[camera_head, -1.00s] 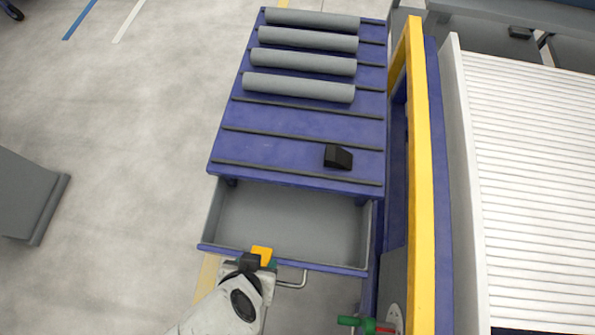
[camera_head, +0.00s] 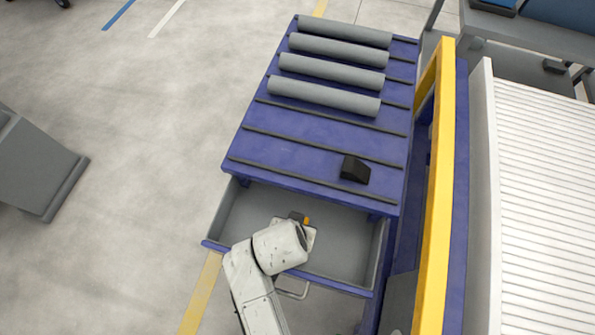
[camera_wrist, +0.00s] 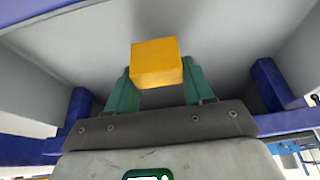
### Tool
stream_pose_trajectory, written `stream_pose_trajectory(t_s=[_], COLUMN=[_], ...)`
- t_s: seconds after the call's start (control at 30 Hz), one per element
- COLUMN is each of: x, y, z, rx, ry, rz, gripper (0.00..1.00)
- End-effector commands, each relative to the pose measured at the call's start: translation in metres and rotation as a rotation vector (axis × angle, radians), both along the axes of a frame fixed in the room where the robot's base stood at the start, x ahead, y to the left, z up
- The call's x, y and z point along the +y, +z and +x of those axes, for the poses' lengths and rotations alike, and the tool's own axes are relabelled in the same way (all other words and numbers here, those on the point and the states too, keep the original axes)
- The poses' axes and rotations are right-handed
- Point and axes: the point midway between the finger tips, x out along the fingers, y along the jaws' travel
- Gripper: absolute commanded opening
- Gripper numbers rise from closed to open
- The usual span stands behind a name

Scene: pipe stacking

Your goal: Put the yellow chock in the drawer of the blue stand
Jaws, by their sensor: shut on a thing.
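The yellow chock (camera_wrist: 156,62) is held between the green fingers of my gripper (camera_wrist: 156,90) in the wrist view. In the head view only a small part of the chock (camera_head: 307,221) shows past my wrist. My gripper (camera_head: 298,218) is over the open drawer, and my arm hides most of it. The drawer (camera_head: 345,240) is grey inside with a blue front edge and is pulled out of the blue stand (camera_head: 300,140). I cannot tell whether the chock touches the drawer floor.
Several grey pipes (camera_head: 335,78) lie across the top of the stand. A black chock (camera_head: 355,169) sits near its front edge. A yellow post (camera_head: 435,200) and a white slatted surface (camera_head: 550,180) stand to the right. A grey box-like object (camera_head: 35,165) is at the left.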

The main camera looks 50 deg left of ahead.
Motion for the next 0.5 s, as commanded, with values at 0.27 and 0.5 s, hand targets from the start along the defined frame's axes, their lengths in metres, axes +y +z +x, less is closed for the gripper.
stream_pose_trajectory(t_s=[0.27, 0.5], x=[0.001, 0.001], y=[-0.033, -0.036], z=[0.005, 0.005], rx=[0.001, 0.0], ry=[0.001, 0.0], rz=[-0.002, 0.0], gripper=[0.19, 0.19])
